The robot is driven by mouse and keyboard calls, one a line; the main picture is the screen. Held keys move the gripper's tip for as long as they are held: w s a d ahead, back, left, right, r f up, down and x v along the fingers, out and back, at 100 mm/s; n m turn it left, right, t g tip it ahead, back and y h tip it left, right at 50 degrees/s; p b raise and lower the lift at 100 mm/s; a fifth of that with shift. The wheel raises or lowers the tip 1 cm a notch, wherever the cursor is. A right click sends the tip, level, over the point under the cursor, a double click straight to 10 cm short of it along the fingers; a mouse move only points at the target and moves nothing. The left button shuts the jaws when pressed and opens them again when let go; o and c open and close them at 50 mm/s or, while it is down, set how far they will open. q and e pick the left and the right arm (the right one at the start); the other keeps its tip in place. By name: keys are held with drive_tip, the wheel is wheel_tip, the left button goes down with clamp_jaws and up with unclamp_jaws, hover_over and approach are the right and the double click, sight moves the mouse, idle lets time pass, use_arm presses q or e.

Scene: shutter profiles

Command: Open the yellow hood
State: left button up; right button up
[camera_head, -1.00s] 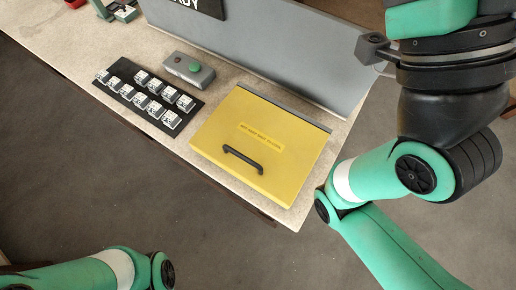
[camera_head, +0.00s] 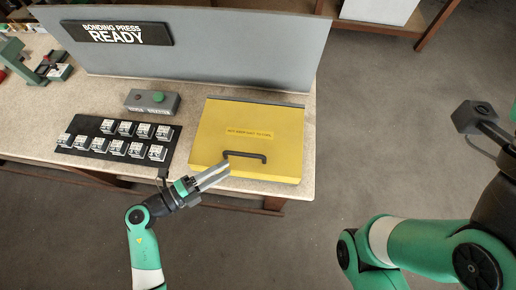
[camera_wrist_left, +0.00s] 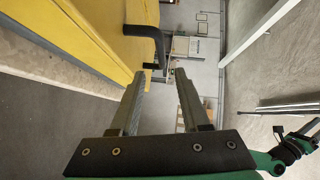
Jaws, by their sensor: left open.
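The yellow hood (camera_head: 215,135) lies closed on the table, with a label and a black bar handle (camera_head: 246,156) near its front edge. My left gripper (camera_head: 228,170) is open at the hood's front, its fingertips close to the left end of the handle. In the left wrist view the two grey fingers (camera_wrist_left: 160,75) are apart and the handle (camera_wrist_left: 155,35) stands just beyond their tips, with the yellow hood (camera_wrist_left: 80,30) to the left. Nothing is between the fingers. In the head view my right arm shows at the right, but its gripper is not in view.
A black tray (camera_head: 77,137) with several small white parts sits left of the hood. A grey control box (camera_head: 135,103) with a green button is behind it. A grey panel (camera_head: 230,50) with a "BONDING PRESS READY" sign (camera_head: 117,33) stands at the back. The floor in front is clear.

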sight(247, 154)
use_arm(q)
drive_tip(key=b+x, duration=0.1)
drive_tip(key=x, duration=0.4)
drive_tip(key=b+x, duration=0.2)
drive_tip(key=x, duration=0.4)
drive_tip(key=shift+w+a+f, duration=0.1)
drive_tip(key=shift+w+a, duration=0.1)
drive_tip(key=shift+a, duration=0.1)
drive_tip(key=shift+w+d, duration=0.25)
use_arm(e)
drive_tip(key=f, duration=0.2)
drive_tip(key=shift+w+d+f, duration=0.15)
drive_tip(key=shift+w+f, duration=0.15)
drive_tip(key=shift+f, duration=0.05)
use_arm(q)
clamp_jaws()
